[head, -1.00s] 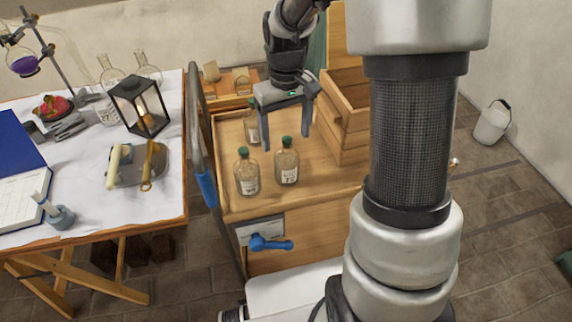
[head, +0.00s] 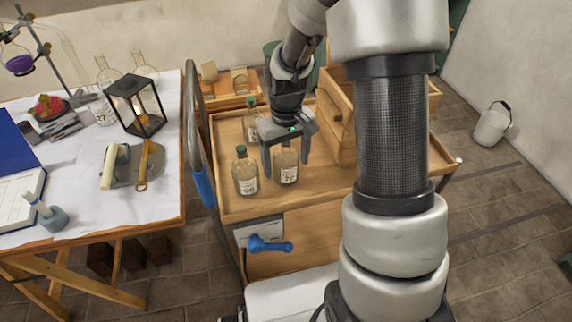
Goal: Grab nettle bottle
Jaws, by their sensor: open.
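Three clear glass bottles with green caps and white labels stand on the wooden cart top. One is the front left bottle (head: 245,173), another the front right bottle (head: 286,165), and the third the back bottle (head: 251,122). The labels are too small to read surely, so I cannot tell which is the nettle bottle. My gripper (head: 285,165) is open, pointing down, with its fingers around or just in front of the upper part of the front right bottle. Its cap is partly hidden by the gripper. I cannot tell whether the fingers touch it.
Wooden crates (head: 335,125) stand right of the bottles on the cart (head: 230,206). The cart has a metal rail on its left. A white table (head: 90,190) with a lantern (head: 136,105) and tools stands to the left. A bucket (head: 491,126) is on the floor.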

